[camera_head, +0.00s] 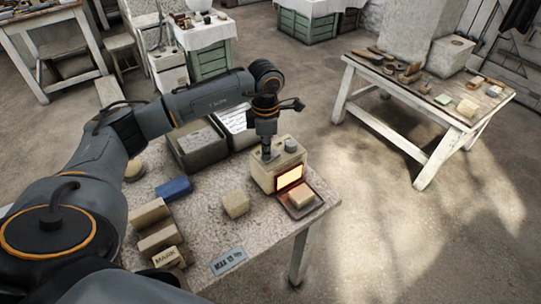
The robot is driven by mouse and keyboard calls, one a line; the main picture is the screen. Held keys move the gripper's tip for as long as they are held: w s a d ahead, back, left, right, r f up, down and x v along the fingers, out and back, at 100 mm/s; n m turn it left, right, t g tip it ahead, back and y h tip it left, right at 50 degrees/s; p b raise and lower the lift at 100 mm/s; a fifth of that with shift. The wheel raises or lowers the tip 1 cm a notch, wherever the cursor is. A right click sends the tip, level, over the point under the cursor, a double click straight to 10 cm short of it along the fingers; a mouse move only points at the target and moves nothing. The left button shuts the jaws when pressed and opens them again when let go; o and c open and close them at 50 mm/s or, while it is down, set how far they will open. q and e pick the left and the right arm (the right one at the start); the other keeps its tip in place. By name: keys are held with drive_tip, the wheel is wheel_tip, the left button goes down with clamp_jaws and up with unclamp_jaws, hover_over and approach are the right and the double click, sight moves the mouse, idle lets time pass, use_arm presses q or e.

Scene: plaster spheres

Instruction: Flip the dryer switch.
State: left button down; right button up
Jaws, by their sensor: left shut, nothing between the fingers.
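The dryer (263,180) is a small cream box near the right edge of the near table, with a glowing orange-lit opening on its front. A grey knob (291,146) stands on its top. My left gripper (267,155) points straight down at the top of the dryer, left of the knob. It is shut with nothing between its fingers. It hides the part of the top beneath it, so I cannot make out the switch or tell if the fingertips touch it. My right gripper is not in view.
A tray with a pale block (301,196) sits before the dryer. Grey bins (198,148) stand behind. Open floor separates another table (400,112).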

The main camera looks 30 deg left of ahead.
use_arm(q)
drive_tip(key=shift+w+r+p, duration=0.15)
drive_tip(key=shift+r+p, duration=0.25)
drive_tip(key=shift+r, duration=0.3)
drive_tip(key=shift+r+p, duration=1.55)
drive_tip(key=shift+r, duration=1.15)
